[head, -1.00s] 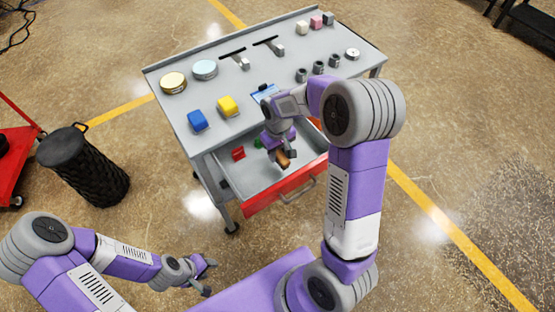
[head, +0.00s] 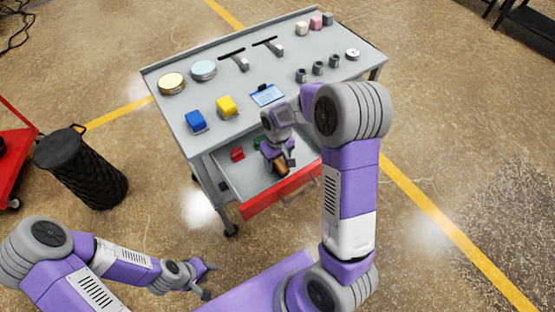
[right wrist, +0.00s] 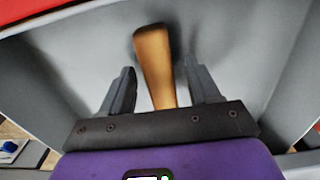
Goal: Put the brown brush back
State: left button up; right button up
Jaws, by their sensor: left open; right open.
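The brown brush (head: 280,166) is in the open drawer of the grey cart, near the drawer's red front. Its wooden handle (right wrist: 154,62) stands out between the fingers of my right gripper in the right wrist view, with gaps on both sides. My right gripper (head: 284,160) is open and reaches down into the drawer around the brush. The brush's lower end is hidden by the gripper. The drawer (head: 245,182) is pulled out below the cart top. My left gripper (head: 209,280) is open and empty, away from the cart at lower left.
A red block (head: 238,154) and a green block (head: 259,142) lie in the drawer. A black bin (head: 82,167) stands left.

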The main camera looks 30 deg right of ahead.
notch_tip(320, 180, up, 12)
jog(key=p, duration=0.4)
jog(key=shift+r, duration=0.2)
dwell(0.4)
